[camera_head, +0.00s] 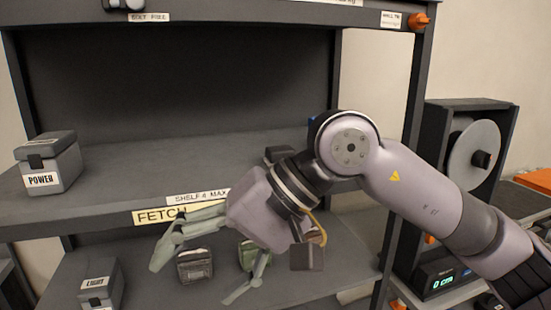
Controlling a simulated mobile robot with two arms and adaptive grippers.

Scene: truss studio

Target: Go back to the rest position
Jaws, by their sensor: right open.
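My right gripper (208,262) hangs in front of the shelf unit in the head view, its arm coming in from the right. Its pale green fingers are spread apart, with nothing held between them. My left gripper does not show.
A grey case labelled POWER (49,163) stands at the left of the middle shelf (110,195). A case labelled LIGHT (101,285) is below it. A shelf post (408,150) stands behind my arm. A spool machine (470,150) is at the right.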

